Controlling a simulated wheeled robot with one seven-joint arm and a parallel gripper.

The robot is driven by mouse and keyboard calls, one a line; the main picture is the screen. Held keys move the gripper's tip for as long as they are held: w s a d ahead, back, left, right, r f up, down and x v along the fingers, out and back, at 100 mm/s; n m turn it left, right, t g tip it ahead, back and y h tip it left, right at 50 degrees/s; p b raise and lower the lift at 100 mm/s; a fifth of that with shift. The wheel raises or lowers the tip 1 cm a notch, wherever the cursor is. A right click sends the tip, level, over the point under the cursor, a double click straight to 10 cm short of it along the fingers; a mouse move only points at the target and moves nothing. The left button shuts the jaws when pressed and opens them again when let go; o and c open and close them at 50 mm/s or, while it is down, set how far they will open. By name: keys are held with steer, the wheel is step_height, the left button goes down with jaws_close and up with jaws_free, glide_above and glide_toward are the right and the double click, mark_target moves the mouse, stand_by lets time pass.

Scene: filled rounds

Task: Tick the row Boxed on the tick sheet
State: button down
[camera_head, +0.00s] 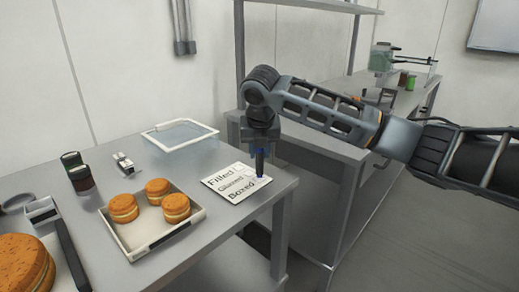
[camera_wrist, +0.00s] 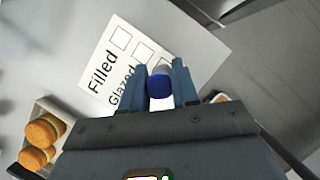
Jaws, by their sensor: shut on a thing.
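The tick sheet (camera_head: 222,186) is a white card lying flat near the right corner of the table, with rows Filled, Glazed and Boxed. It also shows in the wrist view (camera_wrist: 196,60), where the Filled and Glazed boxes look empty. The Boxed row is mostly hidden there by my gripper. My gripper (camera_head: 260,150) points down over the sheet's right side, at the box column. It is shut on a blue pen (camera_wrist: 159,85), held upright between the fingers. The pen's tip is close to the sheet near the Boxed row; I cannot tell whether it touches.
A tray (camera_head: 148,246) with three filled rounds stands left of the sheet. A large orange round (camera_head: 22,265) is front left. Another bench (camera_head: 320,165) stands right, across a gap.

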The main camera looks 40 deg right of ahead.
steer(key=shift+f, duration=0.55)
stand_by(2.3)
steer(key=shift+r+p, duration=2.95)
steer(key=shift+r, duration=0.65)
steer(key=shift+f, duration=0.1)
